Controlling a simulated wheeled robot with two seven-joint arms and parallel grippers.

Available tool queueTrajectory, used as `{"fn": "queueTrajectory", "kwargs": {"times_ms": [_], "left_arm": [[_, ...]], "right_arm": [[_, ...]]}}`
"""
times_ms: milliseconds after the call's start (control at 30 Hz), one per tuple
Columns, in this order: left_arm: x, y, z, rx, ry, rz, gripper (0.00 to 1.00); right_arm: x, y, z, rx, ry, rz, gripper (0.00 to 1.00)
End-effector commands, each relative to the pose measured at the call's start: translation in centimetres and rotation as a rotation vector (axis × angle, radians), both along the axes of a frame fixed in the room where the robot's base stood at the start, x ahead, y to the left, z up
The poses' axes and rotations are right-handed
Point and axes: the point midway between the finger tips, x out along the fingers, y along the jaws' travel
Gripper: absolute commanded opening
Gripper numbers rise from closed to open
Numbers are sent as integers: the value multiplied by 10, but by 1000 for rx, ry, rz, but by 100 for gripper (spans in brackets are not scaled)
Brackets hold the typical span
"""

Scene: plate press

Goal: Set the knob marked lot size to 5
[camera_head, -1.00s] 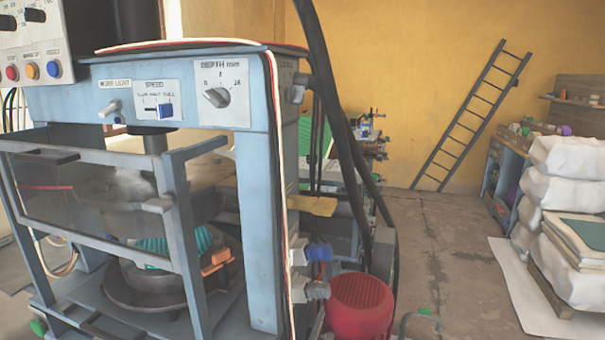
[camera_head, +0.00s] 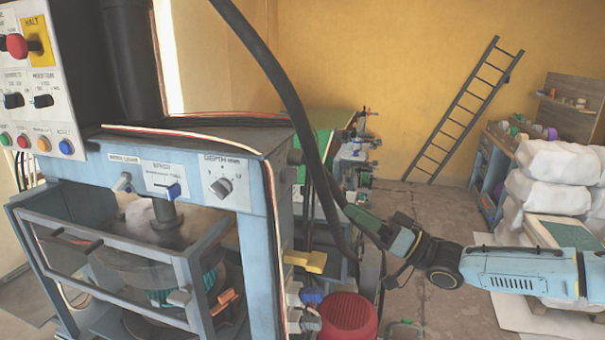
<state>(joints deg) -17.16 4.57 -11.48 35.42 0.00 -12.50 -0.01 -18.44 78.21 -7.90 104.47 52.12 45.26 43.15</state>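No label in view reads clearly as lot size. The control panel (camera_head: 40,90) at the upper left carries two small black knobs, a left one (camera_head: 14,101) and a right one (camera_head: 43,101), whose labels are too small to read. On the press front, a knob (camera_head: 221,187) is marked DEPTH mm. My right gripper (camera_head: 358,212) comes in from the right beside the press, by the black hose and apart from the knobs. Its fingers are dark and I cannot tell whether they are open. My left gripper is not in view.
A red stop button (camera_head: 17,45) and several coloured buttons share the panel. White sacks (camera_head: 555,163) are at right. Some floor is clear behind my arm.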

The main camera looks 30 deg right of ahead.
Motion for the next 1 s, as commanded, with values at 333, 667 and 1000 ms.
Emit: {"fn": "queueTrajectory", "kwargs": {"times_ms": [333,667,1000], "left_arm": [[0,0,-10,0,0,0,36],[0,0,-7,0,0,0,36],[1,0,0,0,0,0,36]], "right_arm": [[21,13,9,1,-5,0,34],[46,29,21,1,-4,0,34],[78,48,36,1,-4,-1,34]]}}
